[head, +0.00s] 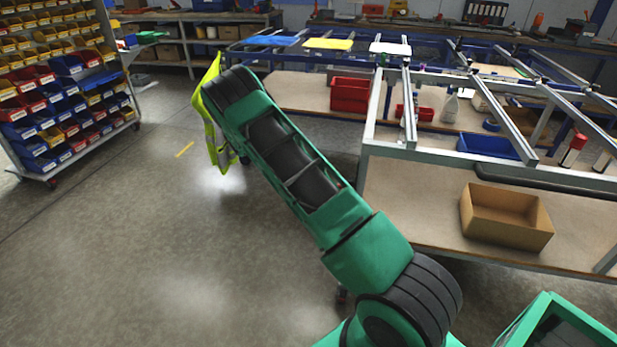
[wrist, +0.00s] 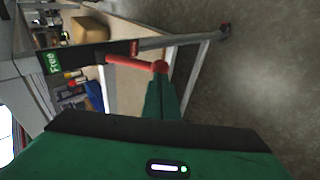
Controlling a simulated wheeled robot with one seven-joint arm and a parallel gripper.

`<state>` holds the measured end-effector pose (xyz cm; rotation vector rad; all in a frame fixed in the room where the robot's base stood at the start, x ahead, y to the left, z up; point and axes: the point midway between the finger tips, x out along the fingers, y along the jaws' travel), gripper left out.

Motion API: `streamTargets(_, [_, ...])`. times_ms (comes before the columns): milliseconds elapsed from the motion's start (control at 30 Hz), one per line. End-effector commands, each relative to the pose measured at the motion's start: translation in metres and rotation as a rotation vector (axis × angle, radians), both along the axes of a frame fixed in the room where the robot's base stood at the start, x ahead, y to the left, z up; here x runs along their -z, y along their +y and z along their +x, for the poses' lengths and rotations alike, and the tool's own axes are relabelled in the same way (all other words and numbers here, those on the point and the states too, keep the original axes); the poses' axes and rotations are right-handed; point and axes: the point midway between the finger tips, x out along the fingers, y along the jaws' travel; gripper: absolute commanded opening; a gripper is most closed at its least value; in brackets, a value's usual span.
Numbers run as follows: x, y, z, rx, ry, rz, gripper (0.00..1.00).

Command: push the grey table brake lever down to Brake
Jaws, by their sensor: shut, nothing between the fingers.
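In the wrist view, a red lever (wrist: 128,62) with a round red knob sticks out from a dark plate on the table frame. The plate has a green "Free" label (wrist: 53,62) at its left end and a small red label (wrist: 134,47), too small to read, at its right end. The lever's base lies between the two labels. My gripper (wrist: 164,82) is shut and empty, its green fingertips right at the knob; I cannot tell if they touch. In the head view the lever does not show, and my arm hides the gripper.
The grey-framed table (head: 400,150) stands right of my arm, with a cardboard box (head: 507,217) on its lower shelf. A yellow vest (head: 210,115) hangs beyond my arm. A bin rack (head: 65,100) stands at the far left. The floor between is clear.

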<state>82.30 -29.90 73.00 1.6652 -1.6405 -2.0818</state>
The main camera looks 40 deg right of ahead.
Motion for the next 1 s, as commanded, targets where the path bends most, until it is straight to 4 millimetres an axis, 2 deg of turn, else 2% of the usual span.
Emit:
streamTargets(200, [0.017,-0.002,-0.003,0.001,0.000,0.002,0.00])
streamTargets(400, [0.025,-0.004,-0.005,0.001,0.000,0.003,0.00])
streamTargets(1000, [0.031,-0.007,-0.010,0.005,0.008,0.003,0.00])
